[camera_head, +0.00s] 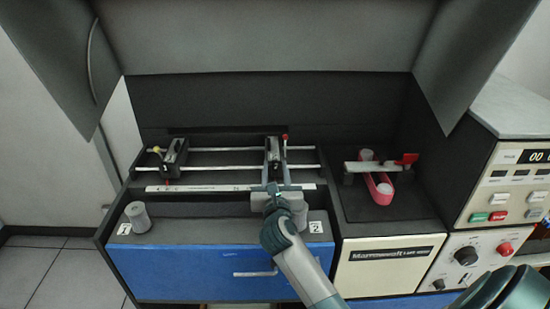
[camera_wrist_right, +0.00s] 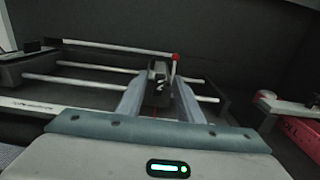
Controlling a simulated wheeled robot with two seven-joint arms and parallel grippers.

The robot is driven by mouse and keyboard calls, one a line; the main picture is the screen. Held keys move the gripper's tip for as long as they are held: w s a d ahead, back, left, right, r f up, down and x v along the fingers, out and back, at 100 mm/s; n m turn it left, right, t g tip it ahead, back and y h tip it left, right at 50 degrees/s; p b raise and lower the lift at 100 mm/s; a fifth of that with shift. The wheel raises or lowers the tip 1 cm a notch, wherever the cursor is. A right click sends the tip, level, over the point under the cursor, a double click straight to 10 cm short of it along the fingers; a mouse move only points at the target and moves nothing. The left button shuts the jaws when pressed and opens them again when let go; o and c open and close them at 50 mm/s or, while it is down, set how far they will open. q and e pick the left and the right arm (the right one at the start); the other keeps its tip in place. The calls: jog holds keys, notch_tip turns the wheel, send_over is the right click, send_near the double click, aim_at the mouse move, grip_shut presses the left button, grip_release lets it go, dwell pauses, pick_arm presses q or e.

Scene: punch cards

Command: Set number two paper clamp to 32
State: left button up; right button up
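Paper clamp number two (camera_head: 273,150) is a dark block on the right part of two metal rails, with a red-knobbed lever (camera_head: 285,143) on its right. In the right wrist view the clamp (camera_wrist_right: 158,88) shows a white 2, and its red knob (camera_wrist_right: 176,57) stands up. My right gripper (camera_head: 279,187) reaches in from the front. Its two fingers (camera_wrist_right: 160,92) are apart, one on each side of the clamp, with gaps visible. The white scale strip (camera_head: 215,188) runs in front of the rails; its numbers are too small to read, and my gripper covers part of it. My left gripper is out of view.
Paper clamp number one (camera_head: 174,155), with a yellow knob, sits at the left on the same rails. A grey cylinder (camera_head: 138,216) stands at front left. A pink holder (camera_head: 378,188) lies right of the rails. A control panel (camera_head: 515,190) is at far right.

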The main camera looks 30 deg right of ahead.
aim_at(275, 163)
jog(key=shift+p+x, duration=0.35)
jog(key=shift+x, duration=1.65)
grip_shut()
